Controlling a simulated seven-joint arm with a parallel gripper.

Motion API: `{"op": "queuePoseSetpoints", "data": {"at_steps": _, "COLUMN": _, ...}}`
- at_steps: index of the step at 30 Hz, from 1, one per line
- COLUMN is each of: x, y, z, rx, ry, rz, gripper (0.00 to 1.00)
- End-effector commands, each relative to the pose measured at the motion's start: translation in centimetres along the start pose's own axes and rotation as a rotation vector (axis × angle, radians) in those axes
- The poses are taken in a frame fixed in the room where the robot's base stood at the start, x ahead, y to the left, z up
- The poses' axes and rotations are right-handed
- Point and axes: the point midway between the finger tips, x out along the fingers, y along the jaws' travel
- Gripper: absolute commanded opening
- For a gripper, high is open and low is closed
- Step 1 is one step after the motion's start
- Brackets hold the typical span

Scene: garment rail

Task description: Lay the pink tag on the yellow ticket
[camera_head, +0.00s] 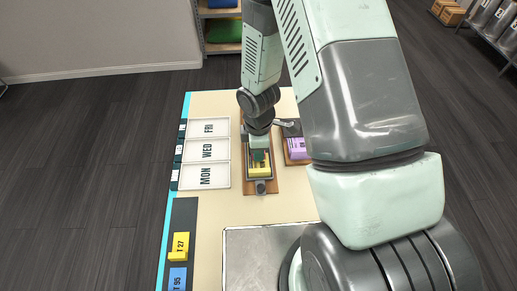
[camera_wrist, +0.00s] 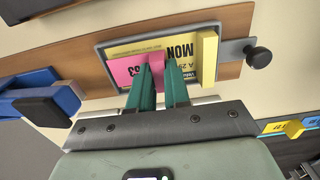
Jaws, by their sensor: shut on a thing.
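The yellow ticket (camera_head: 260,171) with dark print lies in a grey-framed holder on a wooden board; it also shows in the wrist view (camera_wrist: 187,49), with a raised yellow tab. The pink tag (camera_wrist: 127,69) with dark print shows beside and partly over the yellow ticket in the wrist view, within the outline of the frame. My gripper (camera_wrist: 163,72) has green fingers shut on the raised pink tab of the tag. In the head view my gripper (camera_head: 259,157) hides most of the tag. I cannot tell whether the tag touches the ticket.
A grey clamp with a black knob (camera_wrist: 258,57) sits at the frame's end. A purple piece (camera_head: 297,148) lies on another board to the right. White FRI, WED and MON panels (camera_head: 222,175) stand left; yellow (camera_head: 180,246) and blue (camera_head: 178,278) tickets lie on a dark strip.

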Motion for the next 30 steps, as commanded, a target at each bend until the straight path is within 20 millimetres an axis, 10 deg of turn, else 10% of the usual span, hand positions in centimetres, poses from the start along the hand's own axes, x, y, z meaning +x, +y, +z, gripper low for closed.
{"op": "queuePoseSetpoints", "data": {"at_steps": 28, "x": 0.32, "y": 0.0, "z": 0.0, "rx": 0.001, "ry": 0.0, "rz": 0.0, "gripper": 0.0}}
{"op": "queuePoseSetpoints", "data": {"at_steps": 30, "x": 0.32, "y": 0.0, "z": 0.0, "rx": 0.001, "ry": 0.0, "rz": 0.0, "gripper": 0.26}}
